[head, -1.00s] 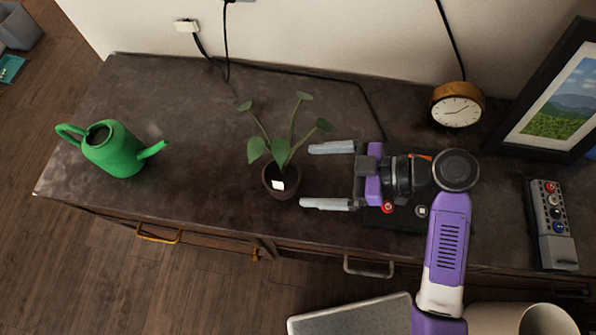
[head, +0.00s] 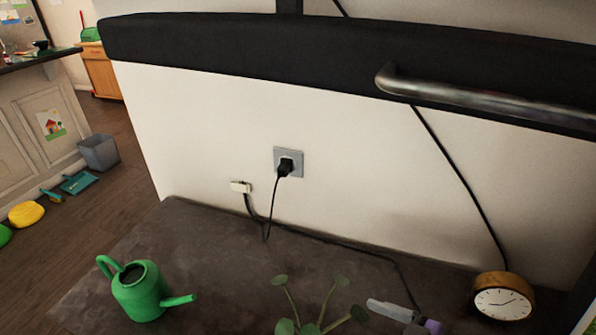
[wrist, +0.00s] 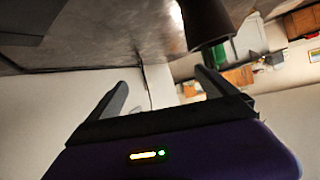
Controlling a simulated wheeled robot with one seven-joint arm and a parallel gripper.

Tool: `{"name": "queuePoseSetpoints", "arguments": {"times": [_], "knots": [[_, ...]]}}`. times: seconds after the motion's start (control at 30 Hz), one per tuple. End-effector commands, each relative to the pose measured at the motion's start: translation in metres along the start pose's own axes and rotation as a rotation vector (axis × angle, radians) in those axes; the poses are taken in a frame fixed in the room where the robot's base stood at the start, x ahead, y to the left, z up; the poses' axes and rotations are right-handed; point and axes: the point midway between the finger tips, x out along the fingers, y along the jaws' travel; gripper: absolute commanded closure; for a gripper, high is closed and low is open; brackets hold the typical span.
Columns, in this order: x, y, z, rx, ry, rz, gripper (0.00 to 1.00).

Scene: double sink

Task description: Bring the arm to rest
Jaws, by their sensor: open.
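My gripper (wrist: 163,76) shows in the wrist view with its two grey fingers spread wide and nothing between them. In the head view only one finger and a bit of purple housing show at the bottom edge, right of the potted plant (head: 285,326). The plant's green leaves show there; its pot is cut off. The rest of my arm is out of the head view. In the wrist view, which looks upside down, a dark round object (wrist: 205,22) is close beyond the right finger; I cannot tell whether they touch.
A green watering can (head: 140,291) stands on the left of the dark counter (head: 215,255). A round wooden clock (head: 503,296) stands at the right. A cable runs along the wall from a socket (head: 288,162). A dark bar with a metal handle (head: 480,98) crosses the upper view.

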Motion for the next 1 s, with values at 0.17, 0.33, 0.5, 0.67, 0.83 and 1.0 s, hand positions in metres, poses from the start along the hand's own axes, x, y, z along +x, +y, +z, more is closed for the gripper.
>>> {"name": "queuePoseSetpoints", "arguments": {"times": [0.17,0.33,0.5,0.67,0.83,1.0], "knots": [[-0.022,0.045,0.019,0.224,0.046,0.379,0.04],[-0.068,0.047,0.041,0.346,0.134,0.677,0.04],[-0.121,0.019,0.048,0.361,0.237,0.866,0.04],[-0.164,-0.023,0.041,0.312,0.315,0.945,0.04],[-0.199,-0.076,0.028,0.235,0.352,0.944,0.04],[-0.220,-0.124,0.026,0.165,0.300,0.894,0.04]]}}
